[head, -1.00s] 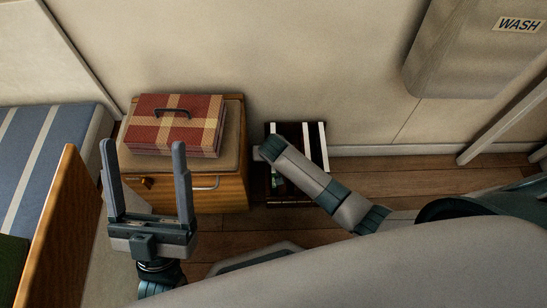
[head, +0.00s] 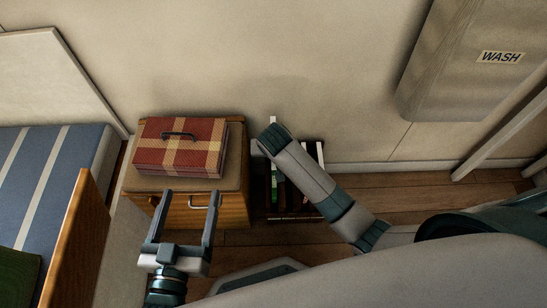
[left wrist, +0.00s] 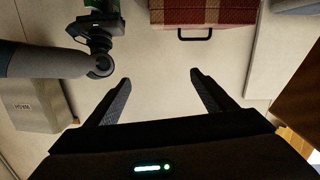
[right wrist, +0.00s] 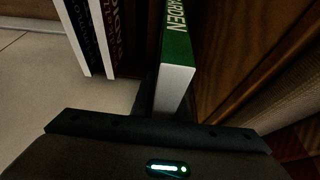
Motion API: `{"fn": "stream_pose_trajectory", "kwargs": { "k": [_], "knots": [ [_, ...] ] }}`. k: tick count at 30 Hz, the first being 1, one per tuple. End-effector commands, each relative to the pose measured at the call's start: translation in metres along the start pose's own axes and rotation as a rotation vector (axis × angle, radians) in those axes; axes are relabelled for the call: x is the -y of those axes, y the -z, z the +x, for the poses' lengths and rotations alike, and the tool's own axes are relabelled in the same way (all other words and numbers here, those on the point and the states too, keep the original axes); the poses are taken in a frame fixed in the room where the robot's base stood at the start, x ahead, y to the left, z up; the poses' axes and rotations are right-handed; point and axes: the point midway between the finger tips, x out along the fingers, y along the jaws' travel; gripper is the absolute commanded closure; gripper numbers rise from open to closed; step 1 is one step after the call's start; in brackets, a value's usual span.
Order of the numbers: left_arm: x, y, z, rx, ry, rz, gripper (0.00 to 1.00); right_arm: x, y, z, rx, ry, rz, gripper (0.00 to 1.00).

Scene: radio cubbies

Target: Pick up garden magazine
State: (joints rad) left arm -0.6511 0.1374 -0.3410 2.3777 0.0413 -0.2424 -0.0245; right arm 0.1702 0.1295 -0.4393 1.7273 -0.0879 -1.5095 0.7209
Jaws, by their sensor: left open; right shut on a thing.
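The garden magazine (right wrist: 178,55) has a green cover edge lettered "GARDEN" and a pale page edge. In the right wrist view it stands between my right gripper's dark fingers (right wrist: 160,95), which are shut on it. In the head view a green strip of it (head: 281,191) shows beside my right forearm; the arm hides most of the right gripper. My left gripper (head: 186,194) is open and empty, in front of the wooden cabinet. Its two spread fingers also show in the left wrist view (left wrist: 160,80).
A dark rack (head: 262,196) with other dark magazines (right wrist: 92,35) stands by the wall. Left of it, a wooden cabinet (head: 230,208) carries a red checked case (head: 180,150). A striped bed (head: 45,180) and wooden panel (head: 78,235) are at left. Floor right of the rack is clear.

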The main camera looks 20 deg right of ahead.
Motion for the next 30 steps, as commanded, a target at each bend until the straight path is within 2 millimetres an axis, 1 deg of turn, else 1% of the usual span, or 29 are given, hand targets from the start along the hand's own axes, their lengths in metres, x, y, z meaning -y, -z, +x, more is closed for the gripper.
{"fn": "stream_pose_trajectory", "kwargs": {
  "k": [1, 8, 12, 15, 18, 22, 25, 30],
  "knots": [
    [0.003, -0.006, -0.001, 0.053, 0.006, -0.005, 0.23, 0.001, 0.007, -0.013, -0.003, 0.002, 0.001, 1.0],
    [0.016, -0.049, -0.013, 0.304, 0.03, -0.027, 0.23, 0.001, 0.024, -0.052, -0.004, 0.003, 0.001, 1.0],
    [0.022, -0.072, -0.025, 0.443, 0.043, -0.043, 0.23, 0.001, 0.034, -0.074, -0.004, 0.003, 0.001, 1.0],
    [0.025, -0.085, -0.035, 0.528, 0.051, -0.053, 0.23, 0.001, 0.04, -0.087, -0.004, 0.003, 0.0, 1.0],
    [0.028, -0.095, -0.044, 0.598, 0.057, -0.063, 0.23, 0.001, 0.045, -0.098, -0.002, 0.002, 0.001, 1.0],
    [0.03, -0.104, -0.054, 0.663, 0.064, -0.07, 0.23, 0.001, 0.051, -0.111, -0.002, 0.002, 0.001, 1.0],
    [0.031, -0.108, -0.058, 0.693, 0.067, -0.073, 0.23, 0.001, 0.053, -0.117, -0.002, 0.002, 0.001, 1.0],
    [0.032, -0.112, -0.062, 0.715, 0.069, -0.076, 0.23, 0.001, 0.054, -0.12, -0.001, 0.001, 0.0, 1.0]
  ]
}}
